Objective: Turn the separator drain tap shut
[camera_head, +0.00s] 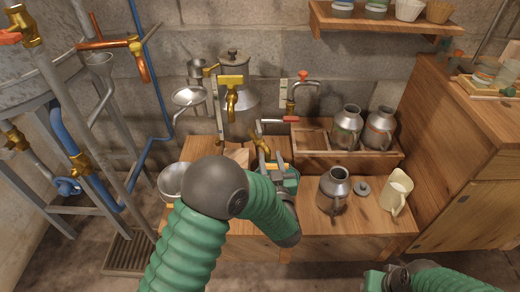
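A grey metal vessel (238,98) with a lidded top stands at the back of the wooden bench, with brass fittings (231,84) in front of it. I take it to be the separator, but I am not sure. A curved brass pipe or tap (260,143) sits low in front of it. My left gripper (270,166) is at the lower end of this brass piece. Its fingers are small and partly hidden, so I cannot tell contact or opening. The tap's handle position is unclear. My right gripper (374,280) is at the bottom edge, partly cut off, away from the bench.
Metal jugs (333,190), a cream pitcher (396,192) and a metal bowl (173,180) stand on the bench. A pipe frame (100,180) stands left, a wooden cabinet (465,150) right.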

